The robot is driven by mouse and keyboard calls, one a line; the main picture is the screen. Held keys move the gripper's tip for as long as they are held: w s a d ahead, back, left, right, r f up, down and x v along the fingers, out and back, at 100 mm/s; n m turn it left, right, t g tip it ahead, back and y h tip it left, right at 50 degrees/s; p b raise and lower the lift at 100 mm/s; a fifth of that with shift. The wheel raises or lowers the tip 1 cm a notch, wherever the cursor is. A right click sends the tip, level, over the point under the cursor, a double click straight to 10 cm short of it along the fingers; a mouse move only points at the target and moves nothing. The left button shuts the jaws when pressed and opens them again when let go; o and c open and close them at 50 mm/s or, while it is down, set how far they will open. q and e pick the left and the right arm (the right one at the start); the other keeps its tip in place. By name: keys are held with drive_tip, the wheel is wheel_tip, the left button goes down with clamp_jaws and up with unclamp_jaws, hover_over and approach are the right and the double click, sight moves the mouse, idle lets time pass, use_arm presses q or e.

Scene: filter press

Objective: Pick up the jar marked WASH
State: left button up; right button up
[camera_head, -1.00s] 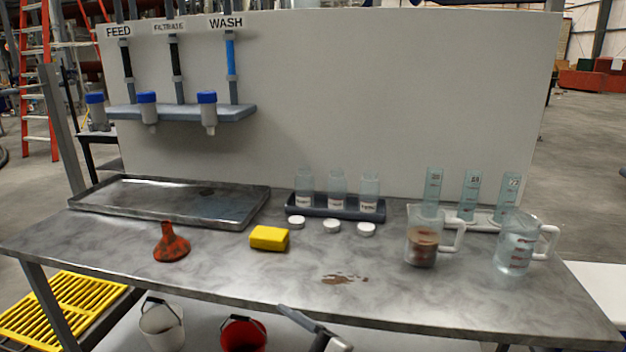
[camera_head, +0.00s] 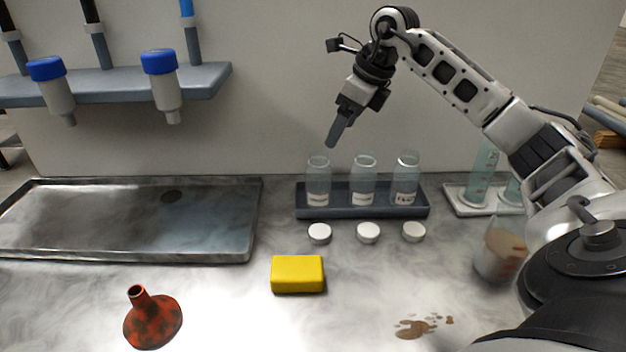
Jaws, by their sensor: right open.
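Three clear glass jars with white labels stand upright in a dark rack (camera_head: 362,212): a left jar (camera_head: 318,180), a middle jar (camera_head: 363,180) and a right jar (camera_head: 405,178). The label print is too small to read, so I cannot tell which one is marked WASH. All three look empty and uncapped. My right gripper (camera_head: 334,140) points down, open and empty, above and slightly behind the gap between the left and middle jars, touching none of them. Its fingers overlap in this view. My left gripper is not in view.
Three white lids (camera_head: 368,232) lie in front of the rack. A yellow sponge (camera_head: 297,274), a rusty funnel (camera_head: 154,320) and a brown spill (camera_head: 418,327) are nearer. A metal tray (camera_head: 250,240) lies left. A beaker (camera_head: 497,255) is partly behind my right arm.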

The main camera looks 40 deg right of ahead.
sight(319, 167)
drive_tip(key=x, duration=0.6)
drive_tip(key=shift+w+a+f, duration=0.1)
drive_tip(key=shift+w+f, duration=0.05)
drive_tip(key=shift+f, duration=0.05)
drive_tip(key=shift+w+p+x, duration=0.1)
drive_tip(key=shift+p+x, duration=0.2)
drive_tip(key=shift+x, duration=1.15)
drive_tip(key=shift+w+p+x, duration=0.15)
drive_tip(key=shift+p+x, duration=0.15)
drive_tip(key=shift+x, duration=1.15)
drive_tip(key=shift+r, duration=0.1)
drive_tip(key=c, duration=1.1)
